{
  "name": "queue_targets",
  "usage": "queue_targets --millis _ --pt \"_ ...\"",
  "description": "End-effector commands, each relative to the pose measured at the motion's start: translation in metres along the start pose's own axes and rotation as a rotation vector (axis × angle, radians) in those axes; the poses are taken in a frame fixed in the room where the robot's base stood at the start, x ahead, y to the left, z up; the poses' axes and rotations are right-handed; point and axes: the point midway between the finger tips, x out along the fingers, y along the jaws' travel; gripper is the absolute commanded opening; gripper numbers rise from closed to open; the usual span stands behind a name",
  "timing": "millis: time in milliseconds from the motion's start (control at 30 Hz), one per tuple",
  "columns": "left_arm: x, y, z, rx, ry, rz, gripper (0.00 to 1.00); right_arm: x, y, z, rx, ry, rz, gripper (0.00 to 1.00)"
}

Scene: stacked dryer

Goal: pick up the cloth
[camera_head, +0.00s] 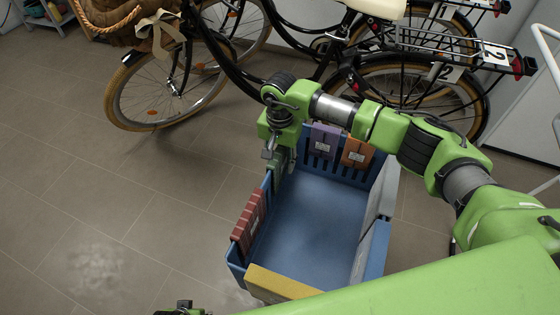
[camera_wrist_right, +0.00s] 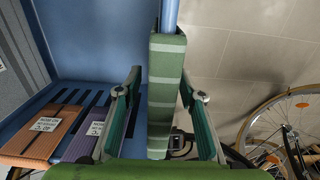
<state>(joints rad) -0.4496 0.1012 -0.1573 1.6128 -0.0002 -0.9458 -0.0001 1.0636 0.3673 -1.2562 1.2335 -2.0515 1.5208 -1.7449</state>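Several folded cloths hang over the rim of a blue crate (camera_head: 318,215). A green striped cloth (camera_wrist_right: 166,95) hangs over the left rim in the head view. My right gripper (camera_head: 272,150) is above that rim. In the wrist view, the right gripper (camera_wrist_right: 160,84) is open, with one finger on each side of the green cloth and gaps visible. Other cloths are red (camera_head: 248,222), purple (camera_head: 324,141), orange (camera_head: 357,153) and yellow (camera_head: 280,284). Only a small part of my left gripper (camera_head: 182,308) shows at the bottom edge; its fingers cannot be made out.
Bicycles (camera_head: 165,85) stand behind the crate, with a rear wheel (camera_head: 480,105) close to its back. A white rack frame (camera_head: 548,55) is at the right edge. The tiled floor (camera_head: 120,190) to the left is clear. The crate's inner floor looks empty.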

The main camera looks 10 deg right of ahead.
Motion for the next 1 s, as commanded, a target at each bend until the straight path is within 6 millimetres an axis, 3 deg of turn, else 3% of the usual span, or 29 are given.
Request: queue_targets --millis 133,267,300,733,1000 --pt "-0.001 0.000 -0.001 0.000 0.001 0.000 0.40 -0.001 0.000 0.000 0.000 0.001 -0.001 0.36" --pt "0.000 0.000 0.001 0.000 -0.002 0.000 0.40 -0.001 0.000 0.000 0.000 0.001 -0.001 0.02" --pt "0.001 0.000 0.002 0.000 -0.003 0.000 0.40 -0.001 0.000 0.000 0.000 0.001 -0.001 0.00" --pt "0.001 0.000 0.002 0.000 -0.002 0.000 0.40 -0.006 -0.001 -0.001 0.000 0.002 -0.002 0.00" --pt "0.005 0.000 0.006 0.001 -0.003 0.000 0.40 -0.041 -0.001 -0.001 -0.001 0.004 -0.004 0.00"
